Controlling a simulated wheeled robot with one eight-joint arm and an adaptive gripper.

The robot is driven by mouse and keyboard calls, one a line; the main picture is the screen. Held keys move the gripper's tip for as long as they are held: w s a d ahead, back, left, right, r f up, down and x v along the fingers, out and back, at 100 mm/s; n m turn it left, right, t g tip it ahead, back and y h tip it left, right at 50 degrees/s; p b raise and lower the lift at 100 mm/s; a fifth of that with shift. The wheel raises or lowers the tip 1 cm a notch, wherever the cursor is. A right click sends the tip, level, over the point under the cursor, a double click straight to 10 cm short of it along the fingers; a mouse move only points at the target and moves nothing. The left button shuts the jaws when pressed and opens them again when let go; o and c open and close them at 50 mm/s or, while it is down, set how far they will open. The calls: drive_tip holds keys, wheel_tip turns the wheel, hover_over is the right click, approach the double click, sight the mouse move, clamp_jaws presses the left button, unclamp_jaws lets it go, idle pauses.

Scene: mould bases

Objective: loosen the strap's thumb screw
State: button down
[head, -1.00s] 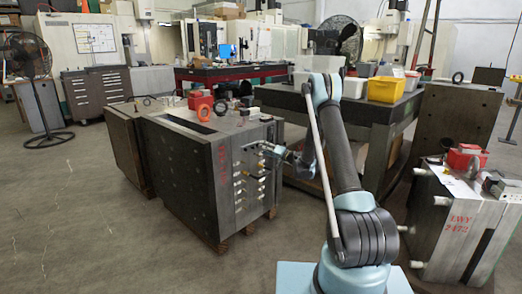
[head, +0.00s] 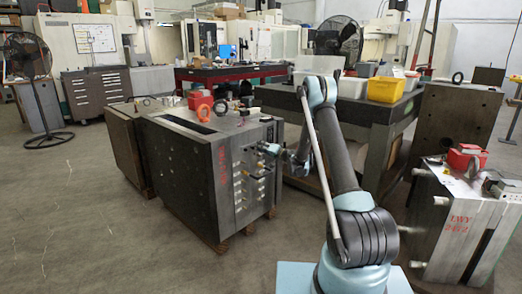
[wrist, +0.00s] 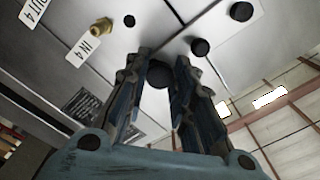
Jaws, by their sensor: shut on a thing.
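The mould base (head: 190,185) is a large grey steel block left of my arm, with fittings on its side face. My gripper (head: 268,149) is at this side face in the head view, small and hard to make out. In the wrist view my gripper (wrist: 160,82) has its two fingers on either side of a dark round knob, which I take as the thumb screw (wrist: 159,73). The fingers are shut on it, and they partly hide it. The strap itself cannot be clearly told apart from the plates behind.
In the wrist view a brass fitting (wrist: 102,27) with an "IN 4" label (wrist: 83,50) is at upper left, and a dark round part (wrist: 200,47) is close right of the fingers. A granite table (head: 345,107) stands behind my arm. Another mould (head: 465,220) stands at right.

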drive_tip(key=shift+m, duration=0.7)
drive_tip(key=shift+d, duration=0.1)
drive_tip(key=c, duration=1.3)
unclamp_jaws()
drive_tip(key=v, duration=1.2)
drive_tip(key=shift+f, duration=0.15)
